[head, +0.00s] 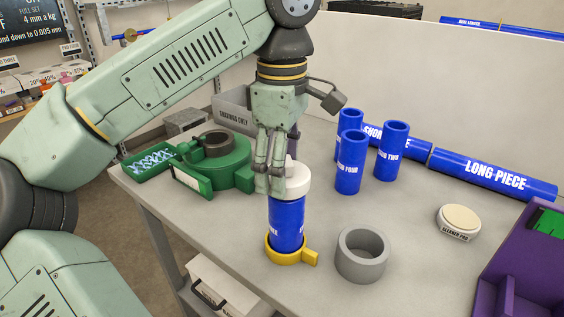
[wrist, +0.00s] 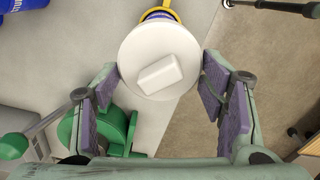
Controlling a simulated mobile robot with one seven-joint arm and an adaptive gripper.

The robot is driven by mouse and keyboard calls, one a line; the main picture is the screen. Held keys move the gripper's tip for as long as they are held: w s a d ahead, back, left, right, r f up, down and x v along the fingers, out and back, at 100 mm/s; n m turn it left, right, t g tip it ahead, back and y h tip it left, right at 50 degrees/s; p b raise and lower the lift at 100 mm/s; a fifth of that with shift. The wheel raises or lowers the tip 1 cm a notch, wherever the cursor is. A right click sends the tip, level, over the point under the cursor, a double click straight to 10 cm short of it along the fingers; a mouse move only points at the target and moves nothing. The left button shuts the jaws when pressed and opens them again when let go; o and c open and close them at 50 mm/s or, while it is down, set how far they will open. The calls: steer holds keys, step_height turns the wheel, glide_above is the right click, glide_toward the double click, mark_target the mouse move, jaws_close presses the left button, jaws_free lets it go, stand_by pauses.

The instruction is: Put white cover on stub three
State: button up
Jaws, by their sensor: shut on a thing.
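The white cover (head: 296,179) sits on top of an upright blue stub (head: 287,222) in the head view. The stub's label is partly hidden, so I cannot read its number. Its foot stands in a yellow ring holder (head: 285,253). My gripper (head: 270,183) is at the cover from above and is shut on it. In the wrist view the round cover (wrist: 135,58), with a raised block on top, lies between my two purple-padded fingers, with the stub mostly hidden beneath. I cannot tell whether the cover is fully seated.
Several blue stubs (head: 348,165) stand behind on the right, with a long blue pipe (head: 492,176) beyond. A grey ring (head: 362,254), a cleaner pad (head: 459,221) and a purple tray (head: 503,290) lie to the right. A green clamp tool (head: 232,176) stands left.

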steer(key=shift+f+b, duration=1.1)
steer(key=shift+f, duration=0.65)
steer(key=o, duration=1)
steer(key=shift+r, duration=0.1)
step_height(320, 180, up, 8)
steer(key=shift+f, duration=0.2)
